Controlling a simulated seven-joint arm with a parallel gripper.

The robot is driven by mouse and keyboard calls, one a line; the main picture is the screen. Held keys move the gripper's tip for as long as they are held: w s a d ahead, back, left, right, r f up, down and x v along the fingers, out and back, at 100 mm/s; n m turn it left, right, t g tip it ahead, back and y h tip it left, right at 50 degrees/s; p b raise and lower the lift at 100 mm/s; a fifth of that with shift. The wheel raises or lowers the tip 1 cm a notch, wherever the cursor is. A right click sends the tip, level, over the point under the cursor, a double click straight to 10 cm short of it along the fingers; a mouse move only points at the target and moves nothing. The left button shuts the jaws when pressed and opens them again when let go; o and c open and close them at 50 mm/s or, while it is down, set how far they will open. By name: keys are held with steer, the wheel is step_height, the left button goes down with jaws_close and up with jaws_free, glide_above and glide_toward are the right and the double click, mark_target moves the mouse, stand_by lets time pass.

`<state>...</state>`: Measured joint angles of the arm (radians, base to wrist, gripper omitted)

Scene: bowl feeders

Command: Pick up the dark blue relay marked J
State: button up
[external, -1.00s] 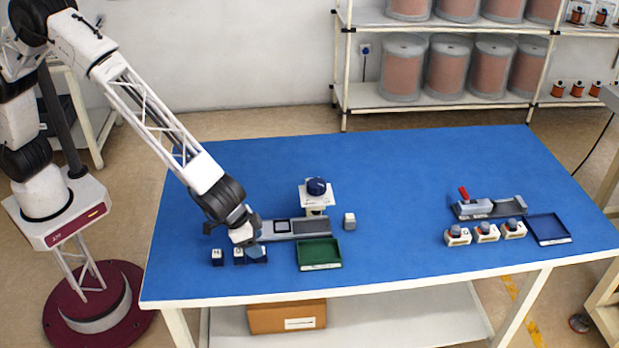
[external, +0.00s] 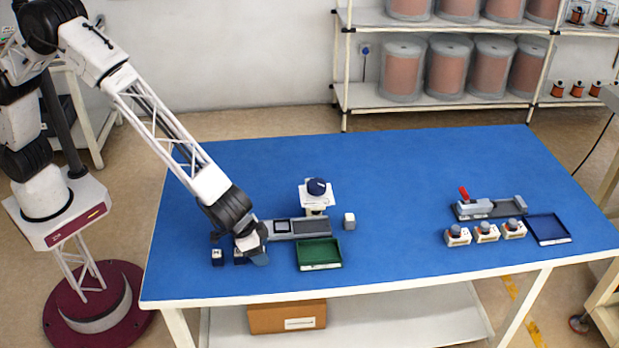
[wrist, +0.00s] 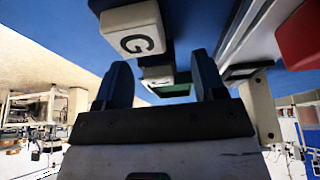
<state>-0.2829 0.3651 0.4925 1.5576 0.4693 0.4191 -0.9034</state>
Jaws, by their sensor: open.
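A dark block with a white marked top (external: 217,257) stands at the left of a short row near the table's front left. A second one (external: 240,258) stands beside it, partly covered by my gripper (external: 260,256). In the wrist view a block marked G (wrist: 138,32) is beside one finger. Another white-topped block (wrist: 158,75) shows between the open fingers of my gripper (wrist: 162,78); its mark is only partly visible, so I cannot read a J. I cannot tell whether the fingers touch it.
A green tray (external: 319,266) lies right of the row. Behind it are a grey fixture (external: 283,228), a white stand with a dark blue knob (external: 317,187) and a small grey block (external: 349,221). A blue tray (external: 566,241) is far right. The middle of the table is clear.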

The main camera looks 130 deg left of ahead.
steer(key=c, duration=1)
steer(key=shift+r, duration=5)
